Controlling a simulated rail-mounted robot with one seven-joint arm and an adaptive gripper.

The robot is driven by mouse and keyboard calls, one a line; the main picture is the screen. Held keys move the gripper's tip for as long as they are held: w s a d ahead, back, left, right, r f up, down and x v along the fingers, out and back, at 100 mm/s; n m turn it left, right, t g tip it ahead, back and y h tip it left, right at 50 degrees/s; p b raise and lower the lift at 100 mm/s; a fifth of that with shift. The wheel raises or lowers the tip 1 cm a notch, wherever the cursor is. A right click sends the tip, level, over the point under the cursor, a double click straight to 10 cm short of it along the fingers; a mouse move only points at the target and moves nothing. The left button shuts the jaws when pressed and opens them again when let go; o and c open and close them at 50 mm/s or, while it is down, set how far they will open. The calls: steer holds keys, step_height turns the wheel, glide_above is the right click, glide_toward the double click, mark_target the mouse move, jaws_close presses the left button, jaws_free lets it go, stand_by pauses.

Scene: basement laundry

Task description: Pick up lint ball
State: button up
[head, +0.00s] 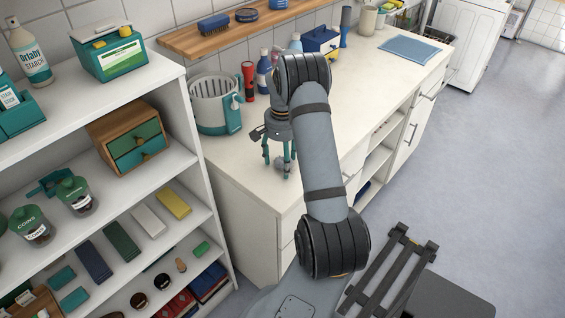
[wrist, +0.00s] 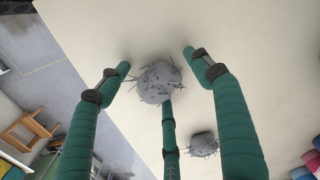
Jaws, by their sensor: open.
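A grey, fuzzy lint ball (wrist: 158,84) with short dark fibres sticking out lies on the cream countertop (wrist: 100,30). In the wrist view it sits between the three green fingers of my gripper (wrist: 157,72), which are spread open around it. I cannot tell whether any finger touches it. A second, similar grey ball (wrist: 202,145) lies apart, outside the fingers. In the head view, my gripper (head: 280,164) points down at the near left part of the counter, with the lint ball (head: 280,163) partly hidden between its fingers.
A grey-and-teal basket (head: 215,105) stands behind my gripper, close on the left. A red torch (head: 248,82) and several bottles line the wall. A white shelf unit (head: 185,130) stands left of the counter. The far counter holds a blue cloth (head: 410,49) with bare surface before it.

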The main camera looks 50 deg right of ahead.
steer(key=shift+d, duration=0.1)
steer(key=c, duration=0.3)
steer(key=c, duration=0.6)
steer(key=shift+o, duration=0.2)
steer(key=shift+r, duration=0.1)
